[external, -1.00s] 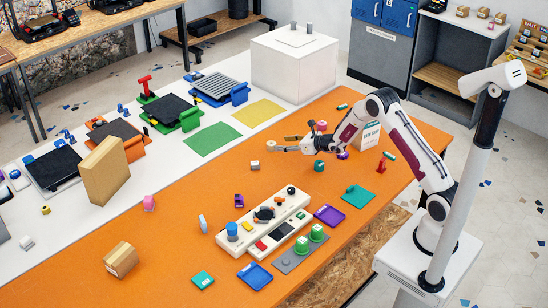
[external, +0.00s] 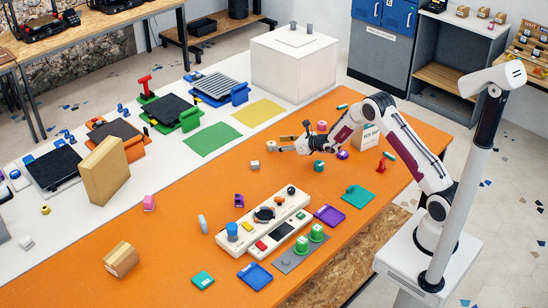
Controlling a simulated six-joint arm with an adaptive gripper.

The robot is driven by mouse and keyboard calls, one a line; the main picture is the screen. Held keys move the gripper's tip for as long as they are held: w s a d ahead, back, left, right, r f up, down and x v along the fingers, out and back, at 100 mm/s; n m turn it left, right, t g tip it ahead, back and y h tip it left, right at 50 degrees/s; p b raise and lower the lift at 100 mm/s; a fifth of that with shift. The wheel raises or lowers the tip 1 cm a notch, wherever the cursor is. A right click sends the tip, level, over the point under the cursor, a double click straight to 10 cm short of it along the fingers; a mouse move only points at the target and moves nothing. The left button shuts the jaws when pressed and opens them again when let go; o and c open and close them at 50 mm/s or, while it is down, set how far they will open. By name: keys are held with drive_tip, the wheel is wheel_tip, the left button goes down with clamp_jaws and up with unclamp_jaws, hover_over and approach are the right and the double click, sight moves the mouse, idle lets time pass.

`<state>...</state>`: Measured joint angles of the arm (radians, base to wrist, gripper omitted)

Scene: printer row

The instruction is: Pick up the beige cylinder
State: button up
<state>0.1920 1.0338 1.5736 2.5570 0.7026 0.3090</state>
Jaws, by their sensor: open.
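A small pale beige piece (external: 255,165) lies on the orange tabletop (external: 180,225), left of my gripper and nearer the camera. At this size I cannot tell for sure whether it is a cylinder. My gripper (external: 279,144) is over the far part of the orange table, pointing left with its fingers apart. It looks empty and is apart from the pale piece. A small tan patch shows by its upper finger; I cannot tell what it is.
A teal piece (external: 319,166), a pink piece (external: 322,126) and a white box (external: 366,137) stand close to my gripper. A long white control panel (external: 265,222) lies nearer the camera. The orange surface left of the pale piece is mostly clear.

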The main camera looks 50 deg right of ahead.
sight(272, 144)
drive_tip(key=shift+w+f, duration=0.1)
drive_tip(key=shift+x, duration=2.5)
drive_tip(key=shift+d+f, duration=0.1)
drive_tip(key=shift+d, duration=0.05)
drive_tip(key=c, duration=1.1)
